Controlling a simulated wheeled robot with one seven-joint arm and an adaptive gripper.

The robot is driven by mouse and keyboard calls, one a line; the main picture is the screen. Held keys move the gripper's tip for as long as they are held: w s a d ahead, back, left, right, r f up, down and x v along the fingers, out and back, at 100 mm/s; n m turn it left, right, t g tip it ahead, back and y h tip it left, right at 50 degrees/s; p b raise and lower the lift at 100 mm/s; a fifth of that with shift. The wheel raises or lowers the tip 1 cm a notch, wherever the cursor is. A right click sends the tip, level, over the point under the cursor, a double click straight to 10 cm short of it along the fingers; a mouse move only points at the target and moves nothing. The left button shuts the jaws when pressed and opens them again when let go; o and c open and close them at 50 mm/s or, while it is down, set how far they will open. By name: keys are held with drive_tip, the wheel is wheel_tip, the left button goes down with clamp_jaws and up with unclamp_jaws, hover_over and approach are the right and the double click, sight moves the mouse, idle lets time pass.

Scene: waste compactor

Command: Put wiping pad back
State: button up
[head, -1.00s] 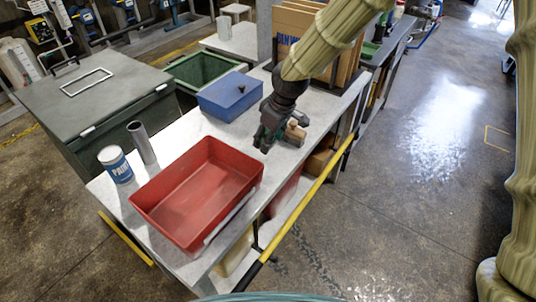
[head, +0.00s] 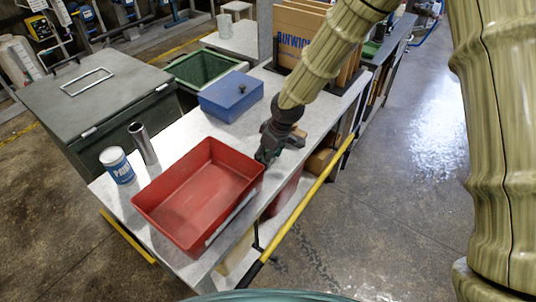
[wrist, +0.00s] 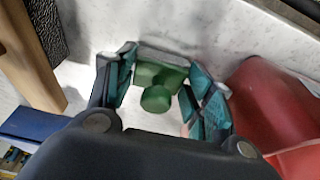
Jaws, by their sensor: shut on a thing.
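A green pad with a round knob (wrist: 157,98) sits between my fingers in the wrist view. My gripper (head: 264,158) is shut on it, with a finger on each side. In the head view my gripper hangs low over the grey table, close to the right corner of the red tray (head: 163,222), and its own parts hide the pad. The red tray also shows to the right of the fingers in the wrist view (wrist: 262,105). I cannot tell whether the pad touches the table.
A wooden block (head: 298,137) is just right of my gripper. A blue box (head: 230,98) stands behind on the table (head: 188,128). A metal tube (head: 143,146) and a paint can (head: 117,167) are at left. A yellow rail (head: 312,192) runs along the front edge.

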drive_tip(key=o, duration=1.1)
drive_tip(key=shift+w+f, duration=0.1)
drive_tip(key=b+v, duration=0.1)
drive_tip(key=v, duration=1.1)
drive_tip(key=shift+b, duration=0.35)
